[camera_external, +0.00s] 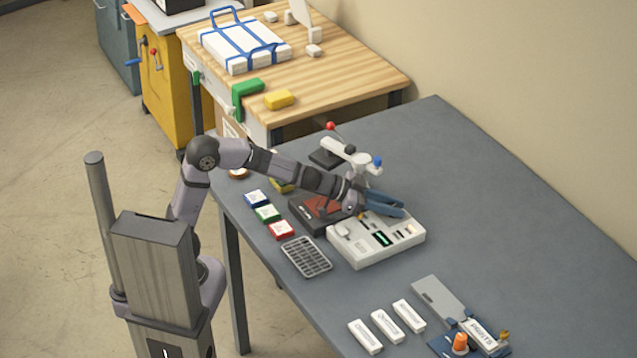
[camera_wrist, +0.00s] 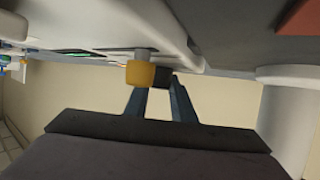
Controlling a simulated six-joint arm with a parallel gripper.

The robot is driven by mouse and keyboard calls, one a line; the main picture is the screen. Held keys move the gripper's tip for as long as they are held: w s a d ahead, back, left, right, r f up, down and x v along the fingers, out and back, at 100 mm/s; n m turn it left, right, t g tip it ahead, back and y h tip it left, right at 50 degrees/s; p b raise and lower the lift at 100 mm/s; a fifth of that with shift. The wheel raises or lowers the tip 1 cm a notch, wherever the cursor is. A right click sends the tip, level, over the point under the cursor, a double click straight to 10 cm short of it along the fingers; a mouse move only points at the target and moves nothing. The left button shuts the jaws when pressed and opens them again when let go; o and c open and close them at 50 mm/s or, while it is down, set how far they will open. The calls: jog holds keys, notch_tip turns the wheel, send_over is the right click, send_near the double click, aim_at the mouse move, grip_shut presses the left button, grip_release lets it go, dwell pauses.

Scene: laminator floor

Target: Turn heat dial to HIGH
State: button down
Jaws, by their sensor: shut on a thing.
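The white machine (camera_external: 385,250) with a green display stands on the grey table. A small yellow knob (camera_wrist: 140,74) with a black part beside it projects from a white body in the wrist view; I take it for the heat dial. My gripper (camera_external: 384,208) is over the back left part of the machine. In the wrist view, its two blue-grey fingers (camera_wrist: 158,90) close in at the knob and black part, and the jaws are shut on the knob. The dial's markings and setting cannot be read.
A black device with a red top (camera_external: 318,212) is left of the machine. A white fixture with red and blue balls (camera_external: 350,155) stands behind it. A grey grid tray (camera_external: 306,257) and several white blocks (camera_external: 387,325) lie nearer. The table's right side is clear.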

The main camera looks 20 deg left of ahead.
jog(key=shift+m+g+p, duration=0.4)
jog(key=shift+p, duration=0.65)
jog(key=shift+f+g, duration=0.25)
jog(key=shift+g, duration=0.05)
jog(key=c, duration=1.5)
grip_release()
jog(key=shift+r, duration=0.2)
jog(key=shift+a+r+p, duration=0.25)
jog(key=shift+a+p, duration=0.15)
jog(key=shift+a, duration=0.1)
jog(key=shift+p+v, duration=0.6)
jog(key=shift+v, duration=2.5)
jog(key=shift+s+f, duration=0.1)
jog(key=shift+f, duration=0.1)
